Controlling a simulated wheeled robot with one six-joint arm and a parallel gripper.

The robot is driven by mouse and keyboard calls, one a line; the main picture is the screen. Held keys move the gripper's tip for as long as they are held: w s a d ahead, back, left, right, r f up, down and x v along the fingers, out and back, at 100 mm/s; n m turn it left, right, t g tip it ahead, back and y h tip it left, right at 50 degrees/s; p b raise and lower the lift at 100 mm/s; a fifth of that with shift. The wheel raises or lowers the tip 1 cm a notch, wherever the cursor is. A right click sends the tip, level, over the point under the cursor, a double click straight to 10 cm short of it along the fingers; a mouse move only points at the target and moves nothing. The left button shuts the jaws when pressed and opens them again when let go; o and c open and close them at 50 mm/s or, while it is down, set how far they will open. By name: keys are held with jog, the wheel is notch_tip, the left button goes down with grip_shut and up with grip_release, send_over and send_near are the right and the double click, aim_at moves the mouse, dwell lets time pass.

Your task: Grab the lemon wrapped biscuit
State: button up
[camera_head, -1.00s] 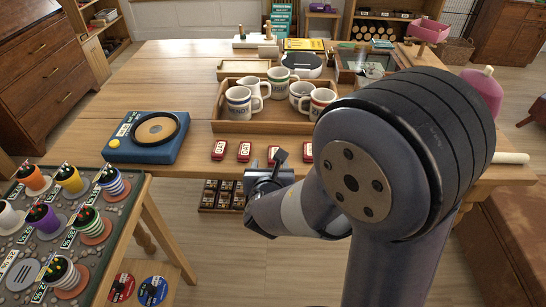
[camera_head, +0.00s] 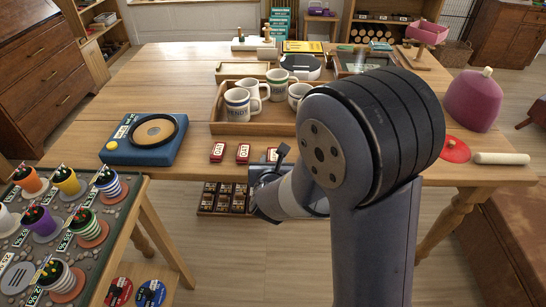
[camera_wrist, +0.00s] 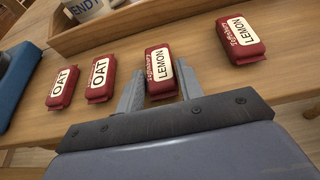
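The lemon wrapped biscuit is a red packet (camera_wrist: 161,72) with a white "LEMON" label, lying at the table's front edge in the wrist view. My gripper (camera_wrist: 158,88) is open, with one finger on each side of this packet's near end; I cannot tell whether they touch it. A second red lemon packet (camera_wrist: 241,40) lies to the right, outside the fingers. In the head view my gripper (camera_head: 268,170) is at the table's front edge, and a red packet (camera_head: 272,154) shows just beyond it, partly hidden.
Two red "OAT" packets (camera_wrist: 101,78) (camera_wrist: 63,87) lie to the left. A wooden tray (camera_head: 218,115) with several mugs stands behind the packets. A blue scale-like device (camera_head: 145,139) is at the left. Small dark items sit in a rack (camera_head: 222,197) below the table edge.

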jog(key=c, duration=0.5)
